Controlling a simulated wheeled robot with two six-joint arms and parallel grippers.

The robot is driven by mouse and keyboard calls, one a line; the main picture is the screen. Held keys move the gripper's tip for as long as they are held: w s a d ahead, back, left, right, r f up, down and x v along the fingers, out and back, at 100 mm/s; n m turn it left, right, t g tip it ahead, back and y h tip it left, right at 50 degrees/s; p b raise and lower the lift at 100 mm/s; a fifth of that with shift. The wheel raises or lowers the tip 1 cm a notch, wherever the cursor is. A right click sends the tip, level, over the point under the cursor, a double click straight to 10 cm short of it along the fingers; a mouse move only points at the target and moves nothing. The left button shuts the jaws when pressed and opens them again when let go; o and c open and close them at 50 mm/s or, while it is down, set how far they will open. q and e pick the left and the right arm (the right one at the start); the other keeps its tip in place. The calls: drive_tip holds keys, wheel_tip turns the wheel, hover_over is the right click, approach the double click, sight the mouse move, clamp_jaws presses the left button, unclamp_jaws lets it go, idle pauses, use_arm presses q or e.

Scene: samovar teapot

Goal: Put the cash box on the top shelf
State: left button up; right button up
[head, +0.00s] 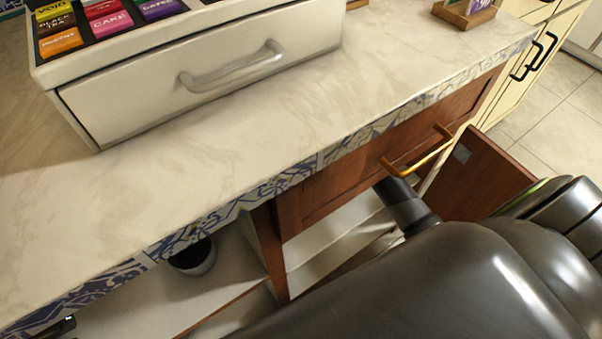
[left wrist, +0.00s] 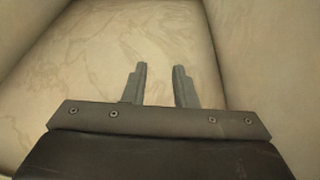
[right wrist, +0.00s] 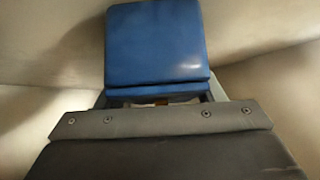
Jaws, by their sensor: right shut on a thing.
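The cash box, a blue box with a lid (right wrist: 155,45), is between the fingers of my right gripper (right wrist: 157,100) in the right wrist view. The gripper is shut on it; the fingertips are mostly hidden behind the box. Pale surfaces surround it. My left gripper (left wrist: 160,75) is open and empty, its two fingers apart, facing a pale marbled surface between pale walls. In the head view pale shelf boards (head: 228,280) show in the cabinet under the counter; which one is the top shelf I cannot tell. Neither gripper's fingers nor the cash box can be made out there.
A marbled counter (head: 240,145) with a blue-patterned edge runs above the cabinet. A white tea box (head: 210,75) with a drawer handle stands on it. A dark round pot (head: 192,258) is below the edge. A brown cabinet door (head: 475,180) stands open beside my dark arm.

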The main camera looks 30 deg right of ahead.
drive_tip(key=shift+f, duration=0.15)
use_arm(q)
drive_tip(key=shift+r+t, duration=0.4)
drive_tip(key=shift+r, duration=0.25)
drive_tip(key=shift+r, duration=0.15)
drive_tip(key=shift+s+d+r+m+t, duration=0.1)
drive_tip(key=shift+s+r+m+t, duration=0.1)
drive_tip(key=shift+r+m+t, duration=0.1)
use_arm(e)
drive_tip(key=shift+f, duration=0.1)
drive_tip(key=o, duration=1.1)
use_arm(q)
drive_tip(key=shift+r, duration=0.1)
